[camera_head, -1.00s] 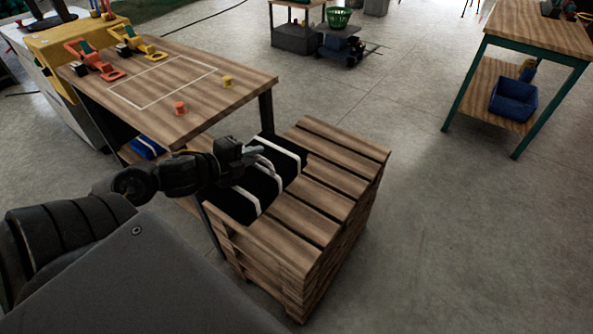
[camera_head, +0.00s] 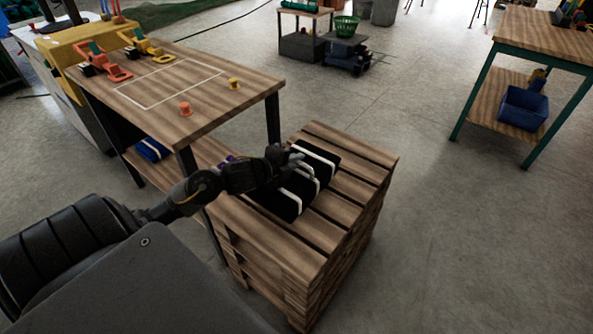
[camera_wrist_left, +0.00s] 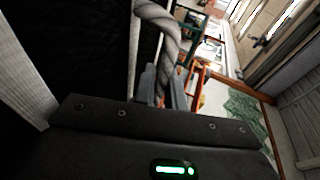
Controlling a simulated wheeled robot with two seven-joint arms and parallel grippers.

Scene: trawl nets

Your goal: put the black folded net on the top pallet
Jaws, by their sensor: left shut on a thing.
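The black folded net (camera_head: 318,172) with white bands is at the top of the pallet stack, over the slats of the top pallet (camera_head: 347,213). In the head view I cannot tell whether it rests on the slats or hangs just above them. My left gripper (camera_head: 293,158) is at the net's left side, shut on its light rope handle. The wrist view shows the grey twisted rope (camera_wrist_left: 162,25) between the fingers (camera_wrist_left: 163,88), with the black net (camera_wrist_left: 70,50) filling the left. My right gripper is not in view.
A wooden workbench (camera_head: 215,97) with orange and yellow pegs stands left of the pallets, its leg close to my arm. A blue folded thing (camera_head: 152,150) lies on its lower shelf. A green-framed table with a blue bin (camera_head: 522,107) stands at right. Floor right of the pallets is clear.

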